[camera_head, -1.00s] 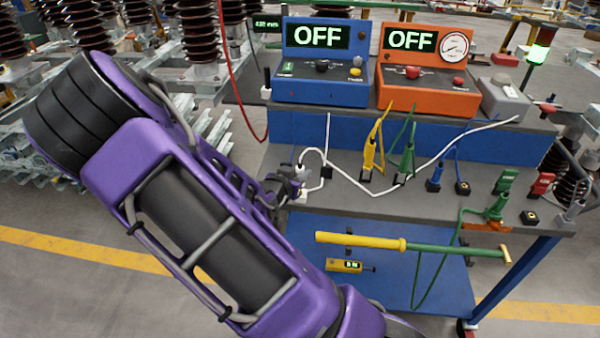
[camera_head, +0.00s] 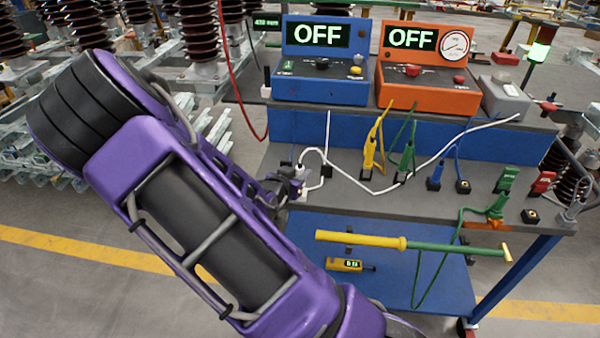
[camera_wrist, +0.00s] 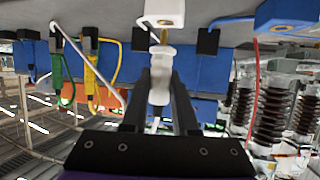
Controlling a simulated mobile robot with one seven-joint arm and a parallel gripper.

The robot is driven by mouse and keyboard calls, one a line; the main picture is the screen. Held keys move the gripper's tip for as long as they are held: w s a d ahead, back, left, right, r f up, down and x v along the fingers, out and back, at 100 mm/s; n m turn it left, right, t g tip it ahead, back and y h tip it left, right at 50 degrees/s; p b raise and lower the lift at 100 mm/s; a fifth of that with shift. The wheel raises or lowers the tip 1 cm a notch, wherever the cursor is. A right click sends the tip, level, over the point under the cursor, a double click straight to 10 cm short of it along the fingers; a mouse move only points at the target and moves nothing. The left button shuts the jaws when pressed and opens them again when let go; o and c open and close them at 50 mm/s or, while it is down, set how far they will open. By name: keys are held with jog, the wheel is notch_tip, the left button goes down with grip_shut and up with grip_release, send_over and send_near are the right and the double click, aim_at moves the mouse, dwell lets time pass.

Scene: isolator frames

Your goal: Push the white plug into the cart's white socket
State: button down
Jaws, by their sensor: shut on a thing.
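My gripper (camera_wrist: 160,92) is shut on the white plug (camera_wrist: 160,75), which sits between its two dark fingers in the wrist view. A brass pin shows between the plug and the white socket (camera_wrist: 165,10). The pin lines up with the socket and its tip is at the socket's edge; I cannot tell how far in it is. The plug body stands apart from the socket. In the head view my gripper (camera_head: 290,186) is at the left end of the cart's grey top, where the white socket (camera_head: 302,196) is small and partly covered.
The cart top (camera_head: 345,205) holds a yellow plug (camera_head: 369,155), a green plug (camera_head: 406,160) and a blue plug (camera_head: 436,175) to the right. A white cable (camera_head: 345,182) runs across it. Blue (camera_head: 320,82) and orange (camera_head: 428,92) boxes reading OFF stand behind.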

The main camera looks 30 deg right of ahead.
jog(key=shift+f+b, duration=0.9)
jog(key=shift+f, duration=0.3)
jog(key=c, duration=0.6)
grip_release()
jog(key=p+v, duration=0.4)
jog(key=v, duration=1.3)
jog(key=shift+s+a, duration=0.15)
jog(key=shift+s, duration=0.05)
jog(key=shift+r, duration=0.15)
